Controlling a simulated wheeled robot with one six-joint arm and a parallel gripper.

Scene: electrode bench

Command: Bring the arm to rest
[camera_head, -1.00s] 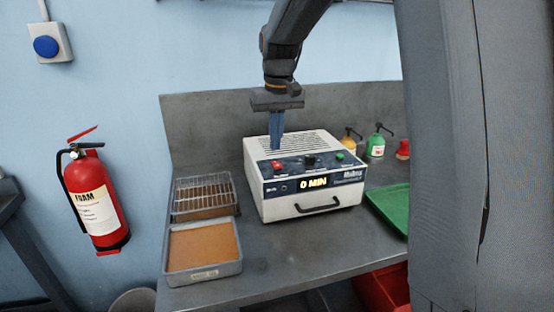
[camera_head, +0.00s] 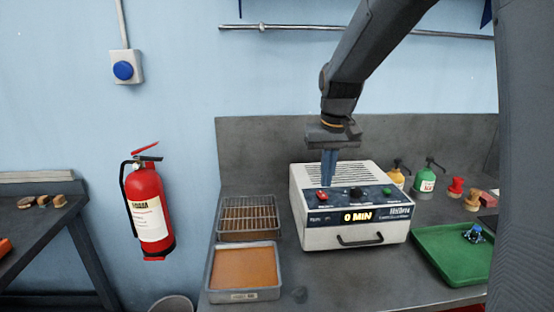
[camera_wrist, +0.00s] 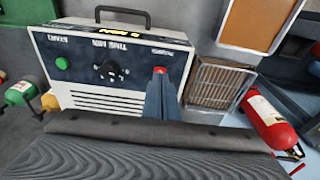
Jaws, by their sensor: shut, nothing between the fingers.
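My gripper (camera_head: 329,166) points straight down over the left part of the white electrode oven (camera_head: 352,237). Its blue-grey fingers are together and hold nothing. The fingertips are near the red button (camera_head: 322,197) on the oven's sloped panel; I cannot tell whether they touch it. The oven display reads "0 MIN" and its drawer with the black handle is closed. In the wrist view the closed fingers (camera_wrist: 160,97) stand in front of the panel, with the red button just beyond their tips.
Left of the oven are a wire-rack tray (camera_head: 249,233) and an orange-lined tray (camera_head: 243,291). A green tray (camera_head: 445,270) holding a small blue item (camera_head: 475,233) lies to the right. Bottles (camera_head: 427,180) stand behind it. A fire extinguisher (camera_head: 147,213) hangs on the wall.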

